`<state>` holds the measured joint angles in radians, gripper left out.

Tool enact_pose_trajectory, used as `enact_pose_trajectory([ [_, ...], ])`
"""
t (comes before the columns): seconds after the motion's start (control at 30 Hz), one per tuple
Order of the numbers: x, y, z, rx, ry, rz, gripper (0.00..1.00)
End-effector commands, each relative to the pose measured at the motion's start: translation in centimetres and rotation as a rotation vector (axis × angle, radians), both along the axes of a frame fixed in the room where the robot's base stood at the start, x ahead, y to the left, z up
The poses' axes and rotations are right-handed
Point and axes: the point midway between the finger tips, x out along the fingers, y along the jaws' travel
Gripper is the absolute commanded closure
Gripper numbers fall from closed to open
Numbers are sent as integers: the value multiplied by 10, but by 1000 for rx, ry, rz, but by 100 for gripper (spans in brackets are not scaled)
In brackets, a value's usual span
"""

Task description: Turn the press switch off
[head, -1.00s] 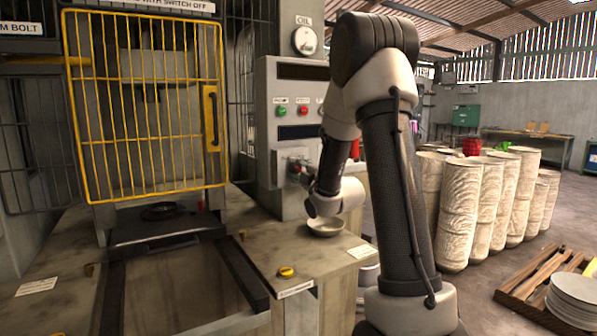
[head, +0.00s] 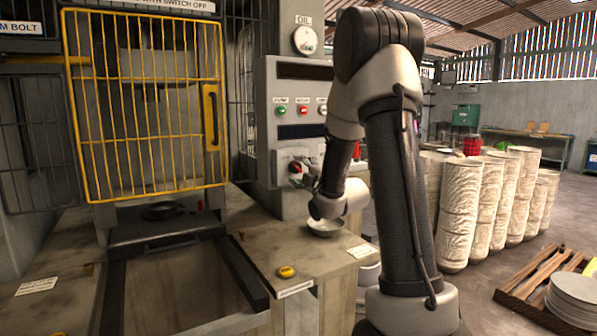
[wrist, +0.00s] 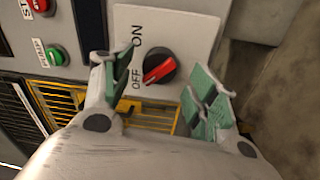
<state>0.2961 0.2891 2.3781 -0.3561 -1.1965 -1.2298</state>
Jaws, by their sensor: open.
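The press switch is a red rotary knob on a black base (wrist: 159,69), set in a white plate marked ON and OFF. The red bar lies diagonally, its lower-left end near the OFF label. The knob also shows in the head view (head: 295,167) on the front of the grey control panel. My gripper (wrist: 160,82) is open, its green-padded fingers on either side of the knob in the wrist view and apart from it. In the head view my gripper (head: 308,178) is just in front of the panel, partly hidden by my arm.
Green (wrist: 56,55) and red (wrist: 39,4) buttons sit beside the switch plate. A bowl (head: 325,228) stands on the bench below my wrist. The yellow cage gate (head: 145,105) stands to the left.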

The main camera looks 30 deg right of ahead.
Motion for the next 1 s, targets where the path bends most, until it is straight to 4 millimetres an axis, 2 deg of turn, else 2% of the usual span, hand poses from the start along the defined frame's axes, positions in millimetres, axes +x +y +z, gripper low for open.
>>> enact_pose_trajectory([
  [0.2,-39,-2,-4,0,2,-2,41],
  [0.33,-54,-2,-5,0,1,-1,41],
  [0.9,-58,-2,-5,1,2,0,41],
  [1.0,-58,-2,-10,50,22,1,41],
])
